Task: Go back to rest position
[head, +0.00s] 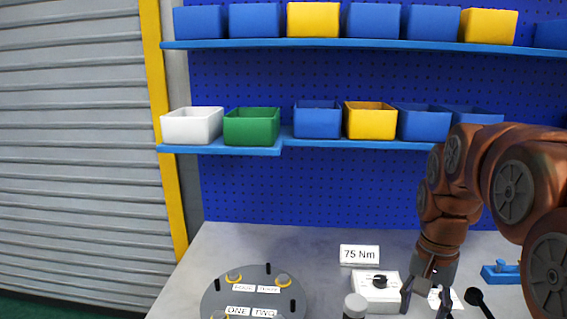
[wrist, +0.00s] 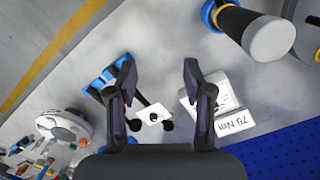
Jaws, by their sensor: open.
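My gripper (head: 428,299) hangs at the end of my copper-coloured arm over the right part of the grey bench, pointing down. In the wrist view my gripper (wrist: 158,92) has its two dark fingers spread apart with nothing between them. Beyond the fingers lie a small white card (wrist: 152,114) and dark round-ended items on the bench. In the head view a white box with a black knob (head: 377,290) stands just left of my gripper.
A round grey flange (head: 250,302) with black pegs, yellow rings and labels ONE and TWO is at front left. A 75 Nm sign (head: 359,254) stands behind the box. A blue holder (head: 502,272) is at right. Blue shelves (head: 215,150) with bins are behind.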

